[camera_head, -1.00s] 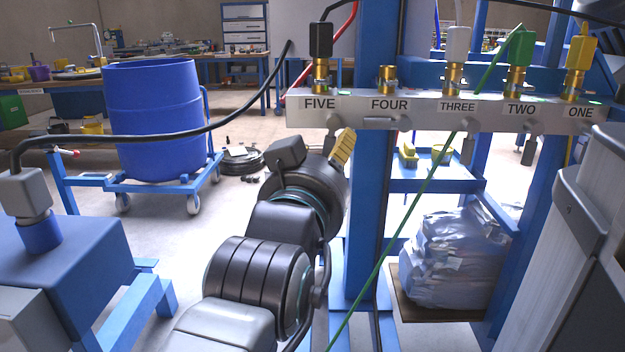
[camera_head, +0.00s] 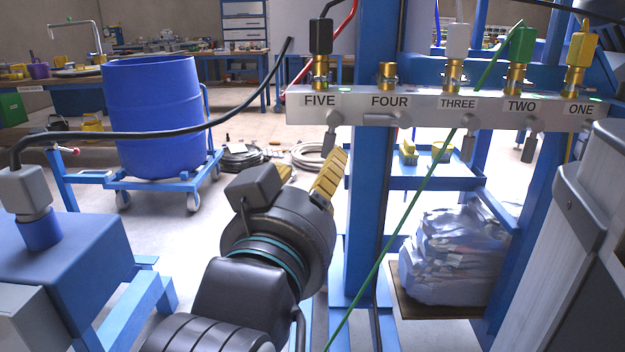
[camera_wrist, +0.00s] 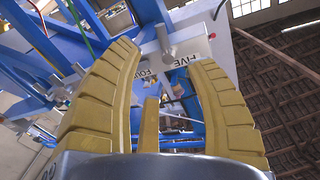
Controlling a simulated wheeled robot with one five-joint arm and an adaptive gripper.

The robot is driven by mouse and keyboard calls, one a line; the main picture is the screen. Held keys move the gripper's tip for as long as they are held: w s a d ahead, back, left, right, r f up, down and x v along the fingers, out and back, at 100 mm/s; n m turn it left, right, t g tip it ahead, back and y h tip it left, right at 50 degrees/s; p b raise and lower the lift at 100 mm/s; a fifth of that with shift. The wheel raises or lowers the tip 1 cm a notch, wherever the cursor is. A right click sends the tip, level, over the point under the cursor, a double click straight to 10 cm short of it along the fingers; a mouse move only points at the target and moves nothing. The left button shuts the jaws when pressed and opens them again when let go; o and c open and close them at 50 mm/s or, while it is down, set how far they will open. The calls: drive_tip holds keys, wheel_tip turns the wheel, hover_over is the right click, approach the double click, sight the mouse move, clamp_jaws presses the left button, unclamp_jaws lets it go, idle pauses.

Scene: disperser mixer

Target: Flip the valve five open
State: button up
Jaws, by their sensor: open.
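Valve five has a grey lever (camera_head: 330,140) that hangs down below the FIVE label (camera_head: 320,101) on the grey manifold bar (camera_head: 425,118). A brass fitting with a black connector (camera_head: 320,38) stands above that label. My gripper (camera_head: 313,166), with yellow ribbed fingers, is open and empty just below and left of the lever, pointing up. Part of the far finger is hidden behind my wrist. In the wrist view my gripper (camera_wrist: 168,55) spreads around the view of the bar's underside, and a grey lever (camera_wrist: 165,40) shows between the fingertips. Contact cannot be made out.
Valve four's lever (camera_head: 388,119) lies horizontal, while valve three's lever (camera_head: 468,145) hangs down. A blue post (camera_head: 368,200) stands right of my gripper. A green hose (camera_head: 410,220) crosses in front. A blue drum (camera_head: 152,118) on a cart stands left.

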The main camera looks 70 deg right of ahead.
sight(332, 145)
drive_tip(key=d+p, duration=0.1)
drive_tip(key=p, duration=0.1)
drive_tip(key=d+p, duration=0.2)
drive_tip(key=shift+w+d+r, duration=0.15)
drive_tip(key=shift+d+r, duration=0.05)
drive_tip(key=shift+r, duration=0.2)
drive_tip(key=shift+w+d+f, duration=0.1)
drive_tip(key=shift+d+f, duration=0.15)
drive_tip(key=shift+d, duration=0.4)
drive_tip(key=shift+d+f, duration=0.2)
drive_tip(key=shift+d, duration=0.4)
drive_tip(key=d+b, duration=0.4)
drive_tip(key=shift+w, duration=0.25)
drive_tip(key=shift+w+d+r, duration=0.15)
drive_tip(key=shift+d+r, duration=0.05)
drive_tip(key=shift+d, duration=0.85)
drive_tip(key=shift+c, duration=0.2)
clamp_jaws()
